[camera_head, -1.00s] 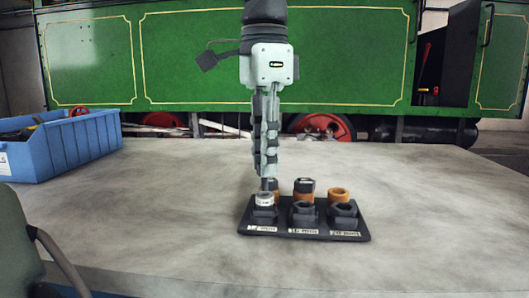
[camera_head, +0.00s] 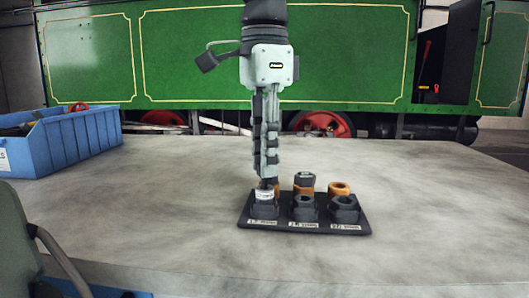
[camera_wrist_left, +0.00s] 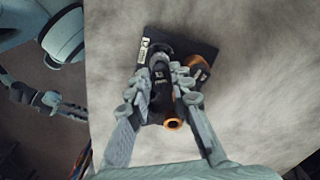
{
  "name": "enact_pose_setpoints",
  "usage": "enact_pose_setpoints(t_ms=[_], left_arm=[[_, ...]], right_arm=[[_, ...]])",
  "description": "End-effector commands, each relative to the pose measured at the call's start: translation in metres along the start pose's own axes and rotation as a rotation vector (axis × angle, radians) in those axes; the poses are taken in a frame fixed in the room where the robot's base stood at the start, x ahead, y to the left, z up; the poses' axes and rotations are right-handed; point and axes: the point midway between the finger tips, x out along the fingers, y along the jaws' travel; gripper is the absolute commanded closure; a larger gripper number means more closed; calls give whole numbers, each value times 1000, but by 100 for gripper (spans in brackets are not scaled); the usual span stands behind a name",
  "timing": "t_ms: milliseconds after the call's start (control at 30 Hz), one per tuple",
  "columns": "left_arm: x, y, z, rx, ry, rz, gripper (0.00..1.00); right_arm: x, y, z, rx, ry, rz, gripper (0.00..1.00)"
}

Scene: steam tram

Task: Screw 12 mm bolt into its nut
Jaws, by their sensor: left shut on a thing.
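My left gripper (camera_head: 266,176) points straight down over the left column of the black board (camera_head: 285,228). It is shut on the 12 mm bolt, a dark piece with white markings (camera_wrist_left: 160,82) between the fingers in the left wrist view. In the head view a pale, marked piece (camera_head: 264,195) shows just under the fingertips, directly above the front-left dark nut (camera_head: 263,211). The bolt's lower end and thread are hidden, so I cannot tell how deep it sits.
The board also bears a middle nut (camera_head: 303,207) and a right nut (camera_head: 343,208) in front. Behind stand a dark bolt head (camera_head: 304,180) on an orange holder and an orange ring (camera_head: 339,188). A blue bin (camera_head: 75,144) is at left. The table is otherwise clear.

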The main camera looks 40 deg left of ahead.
Motion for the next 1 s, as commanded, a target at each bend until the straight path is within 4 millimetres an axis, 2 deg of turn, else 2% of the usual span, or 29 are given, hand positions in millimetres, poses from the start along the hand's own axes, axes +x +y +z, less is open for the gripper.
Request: enact_pose_setpoints(t_ms=[1000], left_arm=[[9,0,0,0,0,0,100]], right_arm=[[1,0,6,1,0,1,74]])
